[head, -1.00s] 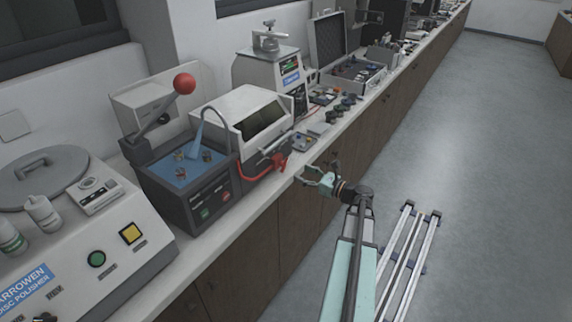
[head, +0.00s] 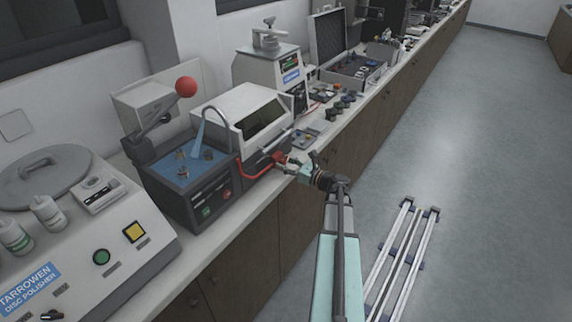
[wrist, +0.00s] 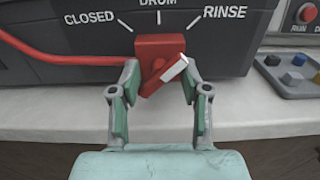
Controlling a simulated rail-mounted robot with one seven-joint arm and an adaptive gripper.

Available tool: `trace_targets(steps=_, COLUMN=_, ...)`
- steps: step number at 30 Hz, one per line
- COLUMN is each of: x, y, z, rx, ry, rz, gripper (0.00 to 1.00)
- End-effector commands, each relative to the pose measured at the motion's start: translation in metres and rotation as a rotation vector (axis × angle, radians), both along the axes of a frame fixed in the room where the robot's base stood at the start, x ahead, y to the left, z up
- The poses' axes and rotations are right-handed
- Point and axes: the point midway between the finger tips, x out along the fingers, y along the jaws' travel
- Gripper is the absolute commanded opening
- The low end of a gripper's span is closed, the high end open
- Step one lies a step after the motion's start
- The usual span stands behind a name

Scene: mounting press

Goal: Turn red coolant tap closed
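The red coolant tap (wrist: 152,52) is on the dark front of the machine, below a dial printed CLOSED, DRUM and RINSE. Its red lever (wrist: 160,78) slants, with its white-marked end up to the right, toward the RINSE side. In the head view the tap (head: 279,160) shows at the machine's front corner, partly by my gripper. My gripper (wrist: 160,70) is open, with one finger on each side of the lever. The right finger is close to the lever's white end; I cannot tell whether they touch.
A red hose (wrist: 70,60) runs left from the tap. A grey tray with colored pieces (wrist: 292,78) lies on the bench to the right. The pale bench edge (wrist: 50,105) runs below the tap.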

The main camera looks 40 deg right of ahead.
Motion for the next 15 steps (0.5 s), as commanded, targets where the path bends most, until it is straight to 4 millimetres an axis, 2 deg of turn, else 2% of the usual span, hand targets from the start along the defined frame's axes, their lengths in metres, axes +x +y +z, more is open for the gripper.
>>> trace_targets(steps=1, x=-0.0001, y=0.0000, z=0.0001, rx=0.000, ry=0.000, rz=0.000, gripper=0.17)
trace_targets(steps=3, x=-0.0001, y=0.0000, z=0.0001, rx=0.000, ry=0.000, rz=0.000, gripper=0.00)
trace_targets(steps=15, x=-0.0002, y=0.0004, z=-0.0015, rx=-0.030, ry=-0.009, rz=0.001, gripper=0.00)
